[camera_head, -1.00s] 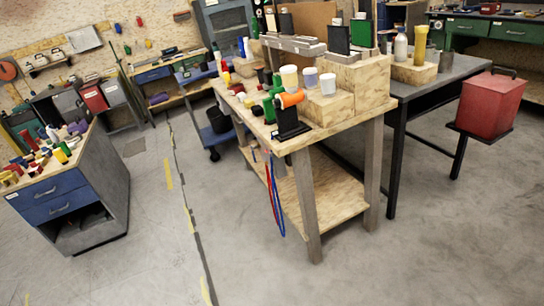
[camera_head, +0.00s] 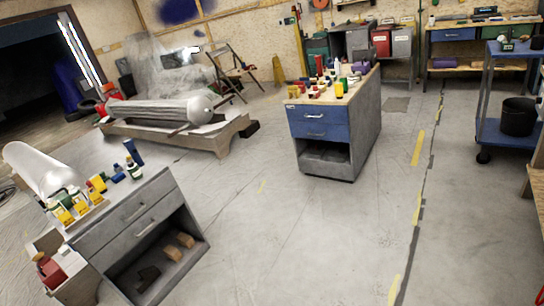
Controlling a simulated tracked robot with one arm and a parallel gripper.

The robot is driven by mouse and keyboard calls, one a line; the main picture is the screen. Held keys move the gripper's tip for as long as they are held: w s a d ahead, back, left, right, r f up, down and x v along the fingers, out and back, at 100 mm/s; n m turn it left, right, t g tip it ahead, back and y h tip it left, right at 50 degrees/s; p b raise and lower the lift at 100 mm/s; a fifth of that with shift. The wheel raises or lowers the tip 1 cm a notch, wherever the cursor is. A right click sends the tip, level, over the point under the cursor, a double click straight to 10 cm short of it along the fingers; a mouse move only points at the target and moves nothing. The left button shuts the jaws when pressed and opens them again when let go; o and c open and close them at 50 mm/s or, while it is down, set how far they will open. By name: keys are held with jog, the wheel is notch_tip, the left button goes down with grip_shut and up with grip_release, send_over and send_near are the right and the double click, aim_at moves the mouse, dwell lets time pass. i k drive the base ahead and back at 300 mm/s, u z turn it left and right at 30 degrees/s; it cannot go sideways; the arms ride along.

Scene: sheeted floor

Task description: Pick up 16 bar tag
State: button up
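I cannot make out a 16 bar tag in this view. Several small coloured items (camera_head: 322,88) stand on top of a blue-fronted drawer cabinet (camera_head: 320,128) in the middle. Several bottles and yellow-labelled items (camera_head: 75,208) stand on a grey drawer cabinet (camera_head: 125,215) at the lower left, beside a pale cylinder (camera_head: 38,170). The items are too small to read any markings. My gripper is not in view.
A grey cylinder lies on a low wooden platform (camera_head: 215,140) at the left back. A blue trolley (camera_head: 503,135) with a black bucket (camera_head: 518,116) stands at the right. The concrete floor (camera_head: 300,240) between the cabinets is clear.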

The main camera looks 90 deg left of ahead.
aim_at(95, 196)
jog(key=u, duration=1.55)
jog(key=k, duration=0.5)
jog(key=u, duration=1.95)
jog(key=i, duration=1)
jog(key=z, duration=0.05)
jog(key=k, duration=0.75)
jog(key=u, duration=0.05)
